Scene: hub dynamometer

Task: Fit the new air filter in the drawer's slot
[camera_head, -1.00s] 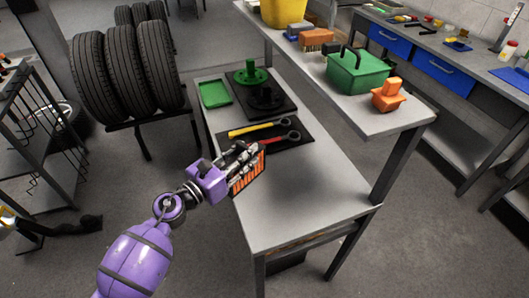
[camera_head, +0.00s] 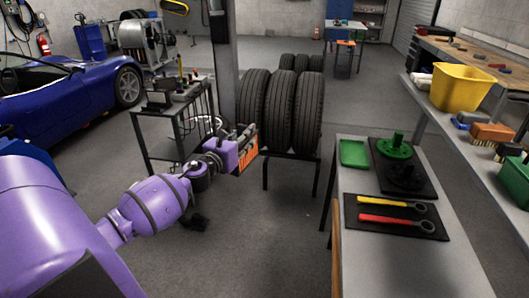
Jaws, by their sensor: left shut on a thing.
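My left gripper (camera_head: 238,148) is shut on an orange, pleated air filter (camera_head: 247,152) with a dark frame. It holds the filter in the air, in front of the tires as seen in the head view and left of the grey bench. The gripper fingers hide part of the filter. No drawer with a slot can be made out in this view. My right gripper is not in view.
A grey bench (camera_head: 370,265) at right holds a green tray (camera_head: 354,153), hubs on a dark mat and two wrenches. A tire rack (camera_head: 283,112) stands behind the filter. A cart (camera_head: 165,125) and blue car (camera_head: 62,92) are at left.

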